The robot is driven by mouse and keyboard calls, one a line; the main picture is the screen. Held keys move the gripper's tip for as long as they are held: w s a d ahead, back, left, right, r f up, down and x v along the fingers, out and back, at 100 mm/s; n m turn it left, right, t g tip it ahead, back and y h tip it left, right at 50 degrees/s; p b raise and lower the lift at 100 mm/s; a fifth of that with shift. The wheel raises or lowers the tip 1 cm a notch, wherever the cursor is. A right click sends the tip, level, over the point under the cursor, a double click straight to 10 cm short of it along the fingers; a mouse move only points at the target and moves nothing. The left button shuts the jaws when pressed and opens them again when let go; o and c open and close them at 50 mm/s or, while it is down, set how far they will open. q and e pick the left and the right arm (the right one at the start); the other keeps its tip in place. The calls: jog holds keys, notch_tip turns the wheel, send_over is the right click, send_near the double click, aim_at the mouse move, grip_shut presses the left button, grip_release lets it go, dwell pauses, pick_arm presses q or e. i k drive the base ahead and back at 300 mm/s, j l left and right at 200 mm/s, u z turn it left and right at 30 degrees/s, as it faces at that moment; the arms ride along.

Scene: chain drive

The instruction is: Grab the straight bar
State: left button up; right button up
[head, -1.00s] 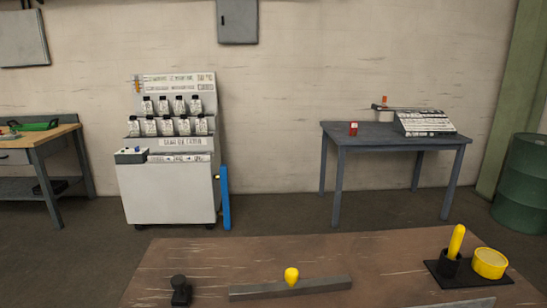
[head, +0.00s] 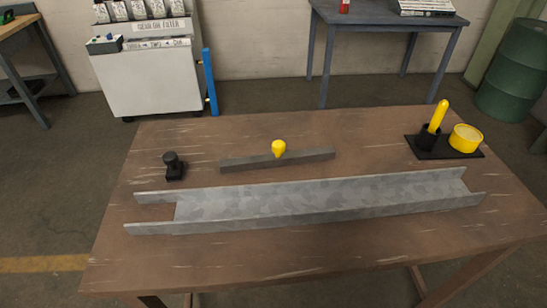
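The straight bar (head: 245,163) is a dark grey, flat-sided length lying on the brown wooden table (head: 330,262), behind a long metal channel. A yellow knob-like piece (head: 279,149) stands at the bar's middle; I cannot tell whether it is fixed to the bar or behind it. Neither of my grippers shows in the head view.
A long galvanised channel (head: 320,201) lies across the table in front of the bar. A small black knobbed piece (head: 174,168) stands at the left. At the right, a black tray (head: 467,155) holds a yellow stick (head: 438,116) in a black cup and a yellow round tub (head: 466,138).

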aim_at(279, 157)
jog(key=k+j, duration=0.1)
jog(key=j, duration=0.45)
jog(key=j+z, duration=0.1)
jog(key=j, duration=0.45)
jog(key=k+j, duration=0.2)
jog(key=j, duration=0.35)
jog(key=i+z, duration=0.05)
